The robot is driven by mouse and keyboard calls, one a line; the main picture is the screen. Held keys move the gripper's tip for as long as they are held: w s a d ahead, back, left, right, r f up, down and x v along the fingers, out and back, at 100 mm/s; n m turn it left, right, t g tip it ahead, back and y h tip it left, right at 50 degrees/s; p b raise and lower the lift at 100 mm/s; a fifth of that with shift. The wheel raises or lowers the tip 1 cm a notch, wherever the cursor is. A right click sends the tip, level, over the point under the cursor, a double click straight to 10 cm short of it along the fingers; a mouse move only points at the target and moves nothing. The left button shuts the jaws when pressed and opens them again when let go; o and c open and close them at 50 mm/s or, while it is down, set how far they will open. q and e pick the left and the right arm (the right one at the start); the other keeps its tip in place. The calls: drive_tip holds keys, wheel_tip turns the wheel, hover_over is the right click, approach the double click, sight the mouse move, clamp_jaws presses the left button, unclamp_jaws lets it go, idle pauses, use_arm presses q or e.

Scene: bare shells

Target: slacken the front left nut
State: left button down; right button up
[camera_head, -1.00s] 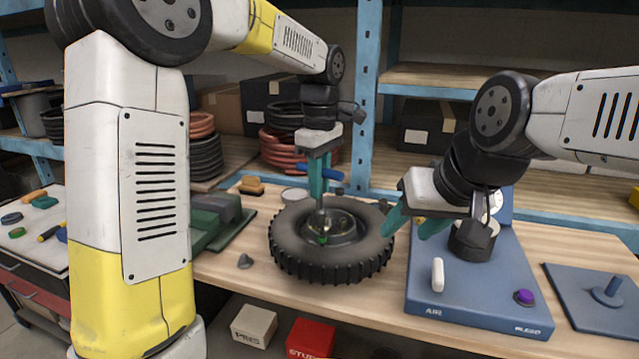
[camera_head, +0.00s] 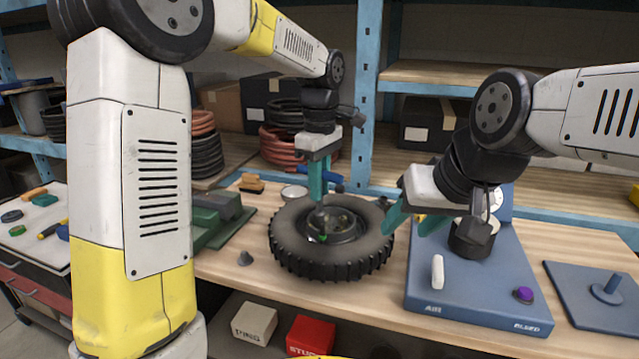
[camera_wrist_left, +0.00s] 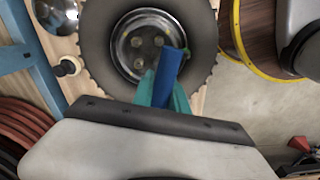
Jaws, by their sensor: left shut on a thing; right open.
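A black knobby tyre (camera_head: 290,252) lies flat on the bench with a grey metal hub (camera_head: 345,228) in its middle. In the left wrist view several nuts sit on the hub face, and the front left nut (camera_wrist_left: 157,41) looks uncovered. My left gripper (camera_head: 318,201) is above the hub, shut on a blue tool (camera_wrist_left: 170,72), which partly covers the hub in the wrist view. Its lower end is hidden, so I cannot tell whether it touches a nut. A small green piece (camera_head: 323,238) shows at the hub's front edge. My right gripper (camera_head: 412,222) is open, right of the tyre.
A blue air station (camera_head: 470,306) with a white lever and purple button stands right of the tyre. A blue plate with a peg (camera_head: 600,300) lies further right. A silver dish (camera_head: 294,193) is behind.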

use_arm(q)
drive_tip(key=shift+f, duration=0.6)
idle(1.0)
idle(0.3)
drive_tip(key=shift+n, duration=1.5)
drive_tip(key=shift+f+n, duration=0.1)
drive_tip(key=shift+n, duration=1.3)
drive_tip(key=shift+n, duration=1.4)
